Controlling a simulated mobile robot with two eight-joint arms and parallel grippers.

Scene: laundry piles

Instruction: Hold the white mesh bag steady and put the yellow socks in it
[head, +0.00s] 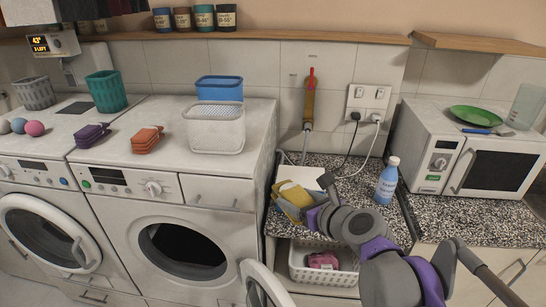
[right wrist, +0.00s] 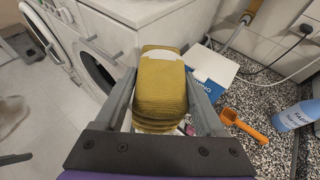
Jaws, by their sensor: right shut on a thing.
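The yellow socks (head: 287,196) are a folded stack in my right gripper (head: 305,205), above the speckled counter to the right of the washers. In the right wrist view the socks (right wrist: 162,85) sit between the two fingers, with a pale band across the top. The white mesh bag (head: 215,133) stands upright on the right washer's top, open at the top, in front of a blue container. It is left of my right gripper and apart from it. My left gripper is not in view.
A blue container (head: 219,88), purple folded socks (head: 93,135) and orange folded socks (head: 147,139) are on the washers. A white box (head: 302,176), an orange scoop (right wrist: 248,130) and a blue bottle (head: 387,182) are on the counter. A white basket (head: 307,274) is below.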

